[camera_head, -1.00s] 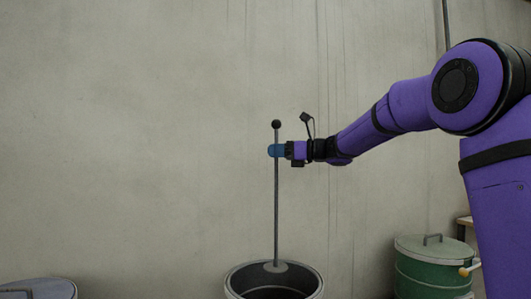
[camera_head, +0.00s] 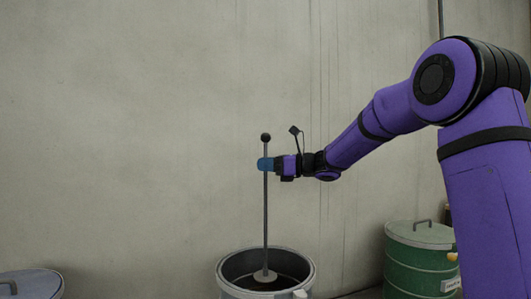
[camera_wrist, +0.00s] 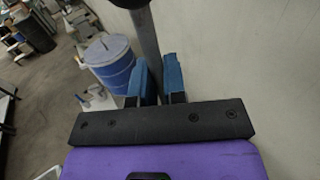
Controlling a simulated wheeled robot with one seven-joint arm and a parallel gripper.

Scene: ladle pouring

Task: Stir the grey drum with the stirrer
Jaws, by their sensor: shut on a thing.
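The stirrer (camera_head: 265,215) is a thin grey rod with a dark ball on top and a pale disc at its foot. It stands about upright, with the disc inside the open mouth of the grey drum (camera_head: 228,287). My gripper (camera_head: 265,164) has blue fingers and is shut on the rod a little below the ball. In the wrist view the fingers (camera_wrist: 157,82) close around the stirrer rod (camera_wrist: 146,38). The drum's inside is dark, and I cannot tell what the disc touches. The drum's lower part is cut off by the frame.
A green lidded drum (camera_head: 420,262) stands to the right. A grey-blue lid (camera_head: 30,283) shows at the lower left. A blue drum (camera_wrist: 110,62) shows in the wrist view, with clutter on the floor beyond. A bare wall (camera_head: 130,120) stands behind.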

